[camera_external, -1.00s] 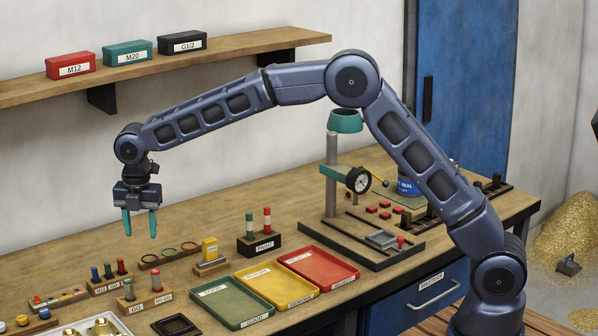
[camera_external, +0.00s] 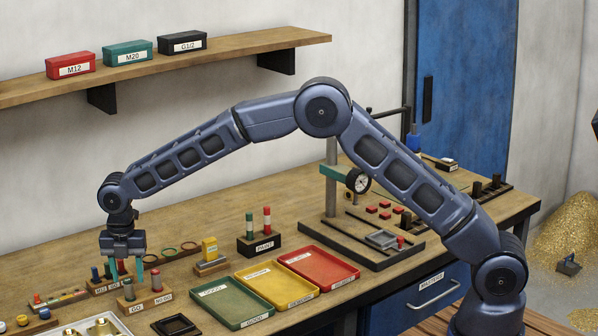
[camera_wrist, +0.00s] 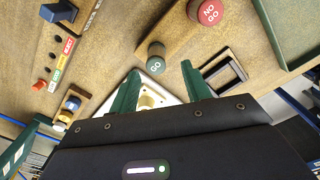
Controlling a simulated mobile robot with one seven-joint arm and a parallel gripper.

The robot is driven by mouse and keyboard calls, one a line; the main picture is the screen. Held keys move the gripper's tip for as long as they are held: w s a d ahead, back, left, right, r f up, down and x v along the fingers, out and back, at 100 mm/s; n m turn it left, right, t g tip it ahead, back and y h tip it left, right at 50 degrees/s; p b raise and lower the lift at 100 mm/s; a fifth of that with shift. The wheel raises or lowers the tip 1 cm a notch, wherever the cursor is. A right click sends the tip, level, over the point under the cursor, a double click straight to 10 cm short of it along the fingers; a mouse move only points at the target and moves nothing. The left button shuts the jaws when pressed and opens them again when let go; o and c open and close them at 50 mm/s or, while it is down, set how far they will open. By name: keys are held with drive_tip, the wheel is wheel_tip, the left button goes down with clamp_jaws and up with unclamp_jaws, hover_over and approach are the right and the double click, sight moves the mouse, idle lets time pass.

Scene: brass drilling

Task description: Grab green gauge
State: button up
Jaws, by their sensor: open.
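The green GO gauge (camera_wrist: 155,58) stands upright in a wooden block, its green cap facing up. In the external view the green gauge (camera_external: 129,290) is at the left end of that block. My gripper (camera_external: 126,272) is open and pointing down, with its teal fingertips just above and around the gauge's top. In the wrist view my gripper (camera_wrist: 160,84) has a finger on either side of the gauge's near side; I cannot tell if they touch it. The red NO-GO gauge (camera_external: 157,279) stands in the same block to the right.
Another gauge rack (camera_external: 108,286) stands close behind the left finger. A green tray (camera_external: 232,300) lies to the right, and a dark square frame (camera_external: 175,325) in front. A pale tray (camera_external: 100,326) with brass parts is at the front left.

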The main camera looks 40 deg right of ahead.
sight(127, 281)
drive_tip(key=shift+w+f, duration=0.2)
drive_tip(key=shift+f, duration=1)
drive_tip(key=shift+w+f, duration=0.15)
drive_tip(key=shift+f, duration=1)
drive_tip(key=c, duration=1)
drive_tip(key=shift+c, duration=0.2)
